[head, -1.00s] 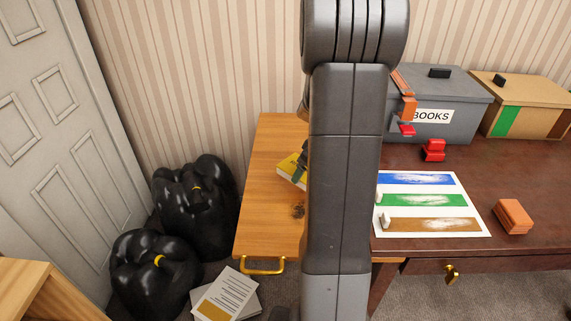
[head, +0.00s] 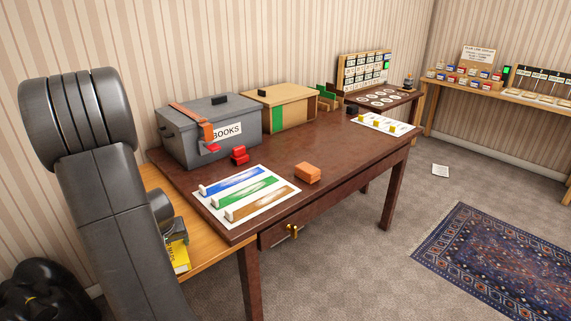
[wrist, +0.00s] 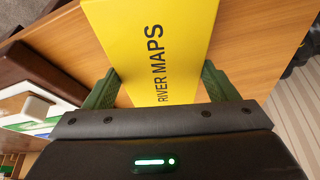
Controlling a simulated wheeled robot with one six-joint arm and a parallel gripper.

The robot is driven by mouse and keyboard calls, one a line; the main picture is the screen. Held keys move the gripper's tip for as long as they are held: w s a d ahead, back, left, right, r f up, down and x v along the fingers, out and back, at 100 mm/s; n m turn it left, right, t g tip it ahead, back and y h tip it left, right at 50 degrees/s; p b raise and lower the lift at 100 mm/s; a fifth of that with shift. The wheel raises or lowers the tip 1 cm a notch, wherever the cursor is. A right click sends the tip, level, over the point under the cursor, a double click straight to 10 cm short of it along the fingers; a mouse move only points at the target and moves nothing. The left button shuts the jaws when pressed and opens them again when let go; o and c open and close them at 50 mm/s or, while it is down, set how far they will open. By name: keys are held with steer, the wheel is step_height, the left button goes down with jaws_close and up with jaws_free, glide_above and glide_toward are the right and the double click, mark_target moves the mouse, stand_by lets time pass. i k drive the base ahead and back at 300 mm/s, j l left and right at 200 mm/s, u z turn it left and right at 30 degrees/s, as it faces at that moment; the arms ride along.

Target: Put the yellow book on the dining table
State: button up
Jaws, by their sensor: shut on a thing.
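The yellow book (wrist: 150,30), with "RIVER MAPS" printed on it, is between the two green fingers of my gripper (wrist: 160,72) in the wrist view. My gripper is shut on it. In the head view the yellow book (head: 180,256) shows only in part beside my arm, over the light wooden surface (head: 212,250) at the left. I cannot tell whether it touches that surface. A dark brown table (head: 330,150) stands to the right of it; no label shows which table is the dining table.
The dark table carries a grey BOOKS box (head: 185,135), a tan box (head: 283,112), a red object (head: 239,155), an orange block (head: 307,173) and a striped sheet (head: 245,196). Black bags (head: 40,292) lie at lower left. A patterned rug (head: 490,265) lies on open floor at right.

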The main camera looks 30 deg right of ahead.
mark_target(324, 145)
steer(key=k+l+z, duration=0.15)
steer(key=k+z, duration=0.45)
steer(key=z, duration=1.45)
steer(key=i+z, duration=0.35)
steer(key=z, duration=0.15)
steer(key=i+j+z, duration=0.15)
steer(key=i+z, duration=0.15)
steer(key=z, duration=0.2)
steer(key=i+j, duration=0.2)
steer(key=i, duration=0.25)
steer(key=i+j, duration=0.2)
steer(key=i, duration=0.3)
steer(key=i+j, duration=0.2)
steer(key=i, duration=0.25)
steer(key=i+u, duration=0.25)
steer(key=i, duration=0.35)
steer(key=i+l+u, duration=0.25)
steer(key=i, duration=0.3)
steer(key=u, duration=3.2)
steer(key=i+u, duration=0.1)
steer(key=u, duration=0.2)
